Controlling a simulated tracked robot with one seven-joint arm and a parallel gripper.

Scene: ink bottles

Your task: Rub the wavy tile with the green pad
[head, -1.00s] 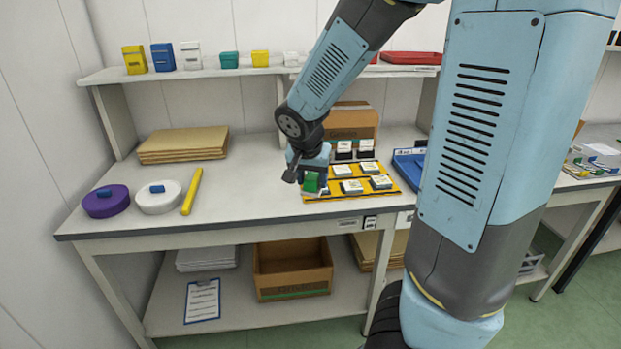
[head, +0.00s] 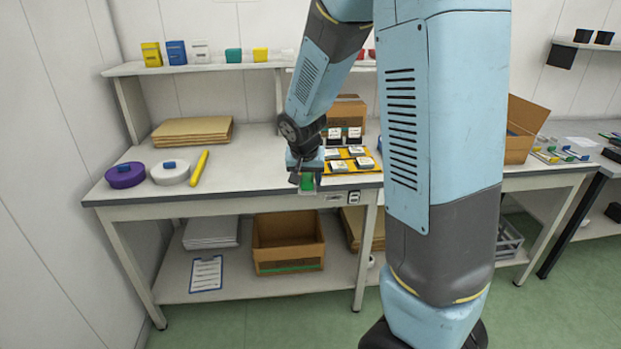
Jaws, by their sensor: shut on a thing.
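My gripper (head: 305,176) is shut on the green pad (head: 307,182) and holds it low at the bench's front edge, just left of the yellow tray. The yellow tray (head: 378,169) lies on the bench and carries several small pale tiles, such as one at the front (head: 338,167) and one at the right (head: 364,162). The tile faces are too small to tell which one is wavy. My arm hides part of the tray's left and right sides. I cannot tell whether the pad touches anything.
Two dark bottles with white labels (head: 354,134) stand behind the tray, before a cardboard box (head: 346,112). The bench (head: 245,172) is clear between the bar and my gripper.

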